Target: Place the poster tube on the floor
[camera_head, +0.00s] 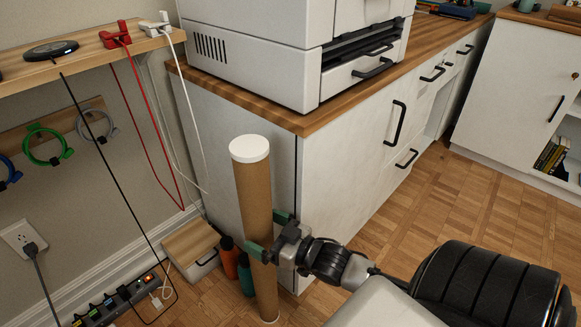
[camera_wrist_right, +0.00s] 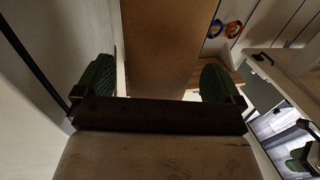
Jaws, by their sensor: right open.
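The poster tube (camera_head: 255,196) is a tall brown cardboard cylinder with a white cap on top. It stands nearly upright on the wooden floor in front of the white cabinet's side, and its lower end seems to rest on the floor. My right gripper (camera_head: 271,235) is at its lower half, with one green-padded finger on each side of it. In the right wrist view the tube (camera_wrist_right: 165,45) lies between the open fingers (camera_wrist_right: 158,82), with a gap showing at the right finger. My left gripper is not in view.
Bottles (camera_head: 246,275) and a small wood-topped box (camera_head: 191,246) stand close left of the tube. A power strip (camera_head: 117,305) with cables lies by the wall. The white cabinet (camera_head: 345,180) with a printer (camera_head: 262,55) is behind. The parquet floor (camera_head: 455,205) at right is clear.

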